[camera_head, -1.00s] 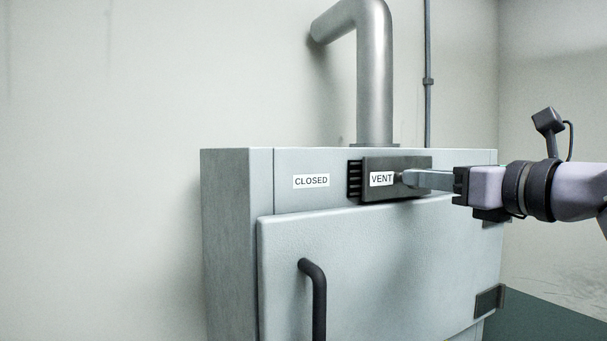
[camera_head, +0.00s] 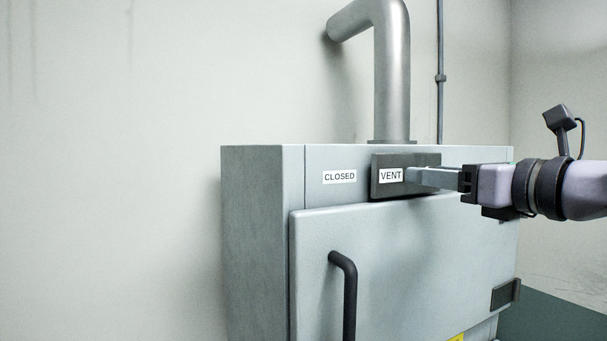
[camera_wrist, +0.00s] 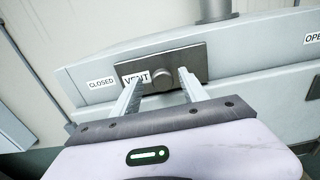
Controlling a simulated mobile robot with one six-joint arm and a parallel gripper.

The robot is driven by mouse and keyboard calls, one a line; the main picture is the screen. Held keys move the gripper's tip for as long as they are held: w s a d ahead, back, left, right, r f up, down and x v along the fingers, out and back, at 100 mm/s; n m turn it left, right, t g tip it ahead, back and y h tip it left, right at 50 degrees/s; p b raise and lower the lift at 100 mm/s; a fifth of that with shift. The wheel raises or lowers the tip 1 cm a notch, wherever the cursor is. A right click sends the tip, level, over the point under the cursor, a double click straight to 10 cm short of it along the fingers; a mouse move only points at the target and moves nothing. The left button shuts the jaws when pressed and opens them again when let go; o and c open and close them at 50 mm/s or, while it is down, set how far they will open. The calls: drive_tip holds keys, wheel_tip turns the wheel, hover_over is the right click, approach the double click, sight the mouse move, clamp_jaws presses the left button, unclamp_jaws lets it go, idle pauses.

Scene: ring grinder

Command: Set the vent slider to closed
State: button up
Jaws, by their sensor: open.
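The vent slider (camera_head: 425,160) is a dark plate with a white VENT label, set high on the grey cabinet front. Its left edge is a short gap right of the white CLOSED label (camera_head: 340,177), and no slots show beside it. In the wrist view the slider plate (camera_wrist: 185,55) carries a round dark knob (camera_wrist: 158,78). My gripper (camera_head: 411,175) reaches in from the right at the plate. In the wrist view its open fingers stand on either side of the knob, the left one overlapping the VENT label; I cannot tell whether either touches the knob.
A partly cut-off OPEN label (camera_wrist: 313,38) sits far right on the cabinet in the wrist view. A metal pipe (camera_head: 392,80) rises behind the slider. The cabinet door (camera_head: 420,260) with a black handle (camera_head: 348,295) lies below. The left wall is clear.

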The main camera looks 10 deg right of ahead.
drive_tip(key=b+v, duration=0.4)
drive_tip(key=v, duration=1.3)
drive_tip(key=shift+s, duration=0.2)
